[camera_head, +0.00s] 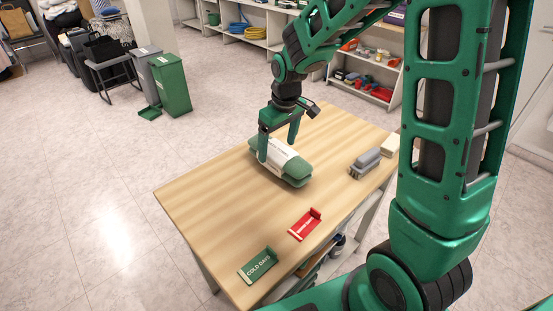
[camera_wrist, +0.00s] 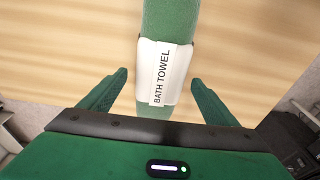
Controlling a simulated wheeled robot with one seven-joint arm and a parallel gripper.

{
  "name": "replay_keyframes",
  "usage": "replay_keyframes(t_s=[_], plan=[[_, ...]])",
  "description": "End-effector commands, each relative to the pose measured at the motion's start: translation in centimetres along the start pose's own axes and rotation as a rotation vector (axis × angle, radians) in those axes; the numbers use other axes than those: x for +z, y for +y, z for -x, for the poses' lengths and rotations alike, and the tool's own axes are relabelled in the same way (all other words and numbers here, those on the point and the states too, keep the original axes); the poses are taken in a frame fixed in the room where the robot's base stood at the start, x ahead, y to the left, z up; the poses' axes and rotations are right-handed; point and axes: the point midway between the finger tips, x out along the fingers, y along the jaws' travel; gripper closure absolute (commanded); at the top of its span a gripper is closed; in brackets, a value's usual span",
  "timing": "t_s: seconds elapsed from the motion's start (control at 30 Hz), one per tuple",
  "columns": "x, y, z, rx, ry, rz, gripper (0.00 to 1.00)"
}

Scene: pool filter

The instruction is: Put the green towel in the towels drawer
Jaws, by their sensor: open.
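The green towel (camera_head: 290,168) lies rolled on the wooden table, with a white band (camera_head: 273,151) around its middle. In the wrist view the towel (camera_wrist: 171,20) runs up and down the picture, and its band (camera_wrist: 164,72) reads "BATH TOWEL". My gripper (camera_head: 279,148) is open over the towel, with one finger on each side of the band. In the wrist view my fingers (camera_wrist: 160,90) stand apart with the band between them, and gaps show on both sides. No drawer labelled for towels can be made out.
The wooden table (camera_head: 215,195) also holds a green "COLD DAYS" holder (camera_head: 258,265), a red holder (camera_head: 305,224), grey stacked items (camera_head: 365,162) and a pale block (camera_head: 390,145). Bins (camera_head: 171,83), chairs and shelves (camera_head: 368,75) stand beyond. The table's left part is clear.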

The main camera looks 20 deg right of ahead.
Motion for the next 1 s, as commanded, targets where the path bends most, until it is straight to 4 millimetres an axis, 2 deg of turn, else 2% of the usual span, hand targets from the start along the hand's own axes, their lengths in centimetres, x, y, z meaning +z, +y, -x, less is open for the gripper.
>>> replay_keyframes(t_s=[0.23, 0.5, 0.63, 0.87, 1.0], plan=[[0.3, 0.0, -1.7, 0.000, -0.003, -0.001, 0.17], [0.5, 0.0, -5.3, 0.000, -0.003, -0.001, 0.17], [0.5, 0.0, -6.0, 0.001, -0.001, -0.001, 0.17], [0.5, 0.0, -6.0, 0.001, 0.000, -0.002, 0.17], [0.5, 0.0, -6.0, 0.001, 0.000, -0.002, 0.51]])
